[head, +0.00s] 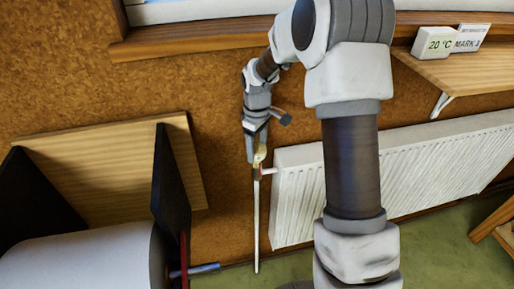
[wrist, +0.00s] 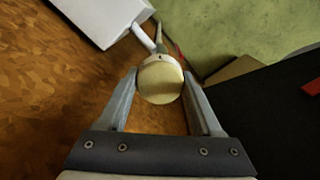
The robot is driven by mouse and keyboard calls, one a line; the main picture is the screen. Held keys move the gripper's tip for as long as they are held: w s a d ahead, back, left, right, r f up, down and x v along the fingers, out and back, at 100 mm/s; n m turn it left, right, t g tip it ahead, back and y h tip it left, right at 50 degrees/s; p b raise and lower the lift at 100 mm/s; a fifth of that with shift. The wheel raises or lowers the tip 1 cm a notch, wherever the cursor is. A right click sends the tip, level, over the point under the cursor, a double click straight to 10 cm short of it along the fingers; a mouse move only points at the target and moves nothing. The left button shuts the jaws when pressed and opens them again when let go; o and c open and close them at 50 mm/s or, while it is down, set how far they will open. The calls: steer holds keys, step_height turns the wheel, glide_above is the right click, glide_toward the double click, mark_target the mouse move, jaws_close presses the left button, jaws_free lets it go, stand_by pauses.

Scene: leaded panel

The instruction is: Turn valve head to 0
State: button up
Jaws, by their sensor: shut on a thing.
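The valve head is a cream-yellow round knob. In the wrist view the valve head (wrist: 161,82) sits between the two fingers of my gripper (wrist: 160,88), which touch it on both sides. A small mark shows near its top edge, but I cannot read any number. In the head view my gripper (head: 257,155) points down at the valve head (head: 260,158), beside the upper left corner of the white radiator (head: 300,195). A thin white pipe (head: 257,225) runs down from the valve to the floor. The fingers hide part of the valve head in the head view.
A shelf (head: 470,72) at the upper right carries a display (head: 435,43) reading 20 °C. A wooden board with dark side panels (head: 172,185) and a large white roll (head: 85,260) stand at the left. A window sill (head: 190,40) runs above. Green floor (head: 440,225) lies open at the right.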

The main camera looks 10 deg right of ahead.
mark_target(257, 148)
stand_by(0.6)
steer(key=o, duration=1.4)
steer(key=shift+r, duration=0.15)
step_height(257, 148, up, 17)
steer(key=shift+r, duration=0.1)
